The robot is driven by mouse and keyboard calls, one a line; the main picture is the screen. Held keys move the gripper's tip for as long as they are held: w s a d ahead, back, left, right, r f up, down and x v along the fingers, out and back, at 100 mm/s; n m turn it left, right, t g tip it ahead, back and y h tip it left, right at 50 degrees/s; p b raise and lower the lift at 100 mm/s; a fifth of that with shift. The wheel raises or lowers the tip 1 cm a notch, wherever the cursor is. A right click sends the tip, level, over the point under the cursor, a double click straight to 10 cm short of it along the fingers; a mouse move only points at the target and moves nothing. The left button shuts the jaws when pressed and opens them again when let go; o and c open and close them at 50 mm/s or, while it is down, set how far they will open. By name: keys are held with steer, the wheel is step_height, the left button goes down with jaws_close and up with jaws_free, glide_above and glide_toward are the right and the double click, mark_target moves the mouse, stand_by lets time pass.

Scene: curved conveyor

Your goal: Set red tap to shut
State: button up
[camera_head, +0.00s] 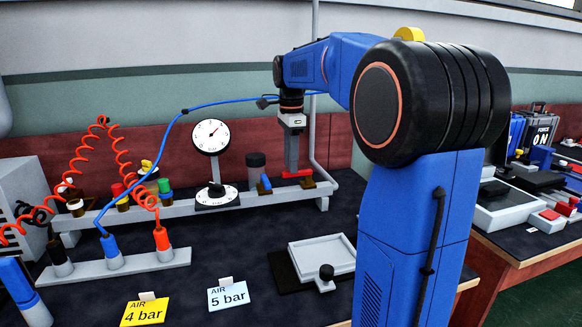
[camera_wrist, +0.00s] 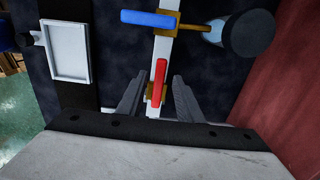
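The red tap handle (camera_wrist: 159,82) lies along the white pipe (camera_wrist: 166,47) on a brass-coloured valve body in the wrist view. It also shows in the head view as a red bar (camera_head: 297,175) at the right end of the pipe. My gripper (camera_wrist: 157,79) is open, with one dark finger on each side of the red handle and a visible gap to each. In the head view my gripper (camera_head: 291,168) points down right at the red tap; whether it touches is hidden.
A blue tap handle (camera_wrist: 150,18) lies across the same pipe, beside a dark cylinder (camera_wrist: 248,33). A round gauge (camera_head: 210,136) stands left of the taps. A white tray (camera_head: 322,256), yellow "AIR 4 bar" card (camera_head: 145,311) and blue "AIR 5 bar" card (camera_head: 228,295) lie in front.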

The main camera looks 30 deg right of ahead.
steer(key=shift+f, duration=1)
jaws_close()
steer(key=shift+s, duration=0.1)
steer(key=s+d+n, duration=0.4)
steer(key=s+n, duration=0.2)
steer(key=n, duration=1.2)
steer(key=shift+s, duration=0.35)
